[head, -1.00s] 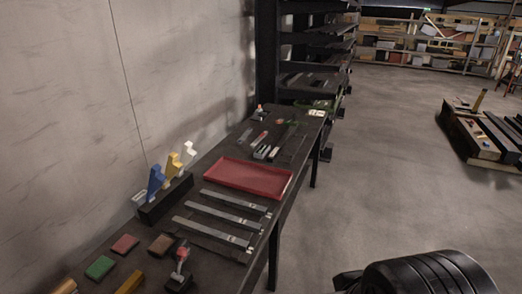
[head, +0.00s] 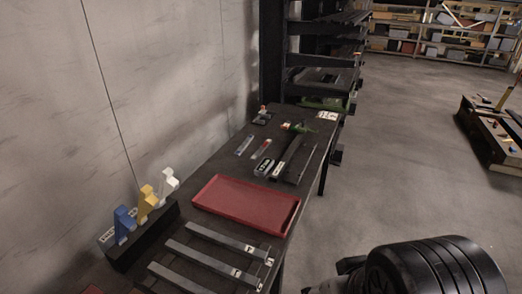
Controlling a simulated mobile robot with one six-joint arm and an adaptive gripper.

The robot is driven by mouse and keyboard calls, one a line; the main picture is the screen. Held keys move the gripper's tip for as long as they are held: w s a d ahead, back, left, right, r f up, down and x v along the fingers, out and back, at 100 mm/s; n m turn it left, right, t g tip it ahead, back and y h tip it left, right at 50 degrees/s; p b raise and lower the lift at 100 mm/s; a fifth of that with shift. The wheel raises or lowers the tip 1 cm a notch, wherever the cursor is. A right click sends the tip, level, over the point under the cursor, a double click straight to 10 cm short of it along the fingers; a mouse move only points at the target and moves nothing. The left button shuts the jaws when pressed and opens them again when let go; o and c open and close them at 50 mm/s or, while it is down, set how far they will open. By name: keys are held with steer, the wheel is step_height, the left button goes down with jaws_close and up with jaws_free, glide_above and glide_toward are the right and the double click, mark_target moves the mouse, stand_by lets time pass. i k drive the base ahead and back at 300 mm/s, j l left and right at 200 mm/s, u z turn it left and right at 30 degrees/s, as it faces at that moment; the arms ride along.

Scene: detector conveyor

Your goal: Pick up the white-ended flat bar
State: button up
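Three long grey flat bars lie side by side on the dark bench, in front of the red tray. The far bar (head: 222,236), the middle bar (head: 203,256) and the near bar (head: 178,278) each run from upper left to lower right. Small white marks show near the right ends of the far and middle bars; the near bar is cut off by the bottom edge. I cannot tell which one is the white-ended flat bar. A black rounded part of my own arm fills the lower right, beyond the bench. My gripper's fingers are not in view.
An empty red tray (head: 246,206) sits behind the bars. A dark block (head: 140,236) holds blue, yellow and white clamp-like pieces by the wall. Small tools and strips, including a green-and-black tool (head: 290,148), lie farther back. Open floor (head: 400,170) lies right of the bench.

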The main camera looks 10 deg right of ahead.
mark_target(253, 158)
steer(key=i+u, duration=0.1)
steer(key=u, duration=0.65)
steer(key=i+l+u, duration=0.25)
steer(key=l+u, duration=0.2)
steer(key=l, duration=0.35)
steer(key=i+l+u, duration=0.15)
steer(key=l+u, duration=0.3)
steer(key=l, duration=0.45)
steer(key=l+u, duration=0.45)
steer(key=l, duration=0.4)
steer(key=i+l, duration=0.1)
steer(key=l, duration=0.35)
steer(key=i+l, duration=0.1)
steer(key=l, duration=0.35)
steer(key=i+l, duration=0.1)
steer(key=l, duration=0.35)
steer(key=i+l, duration=0.1)
steer(key=l, duration=0.35)
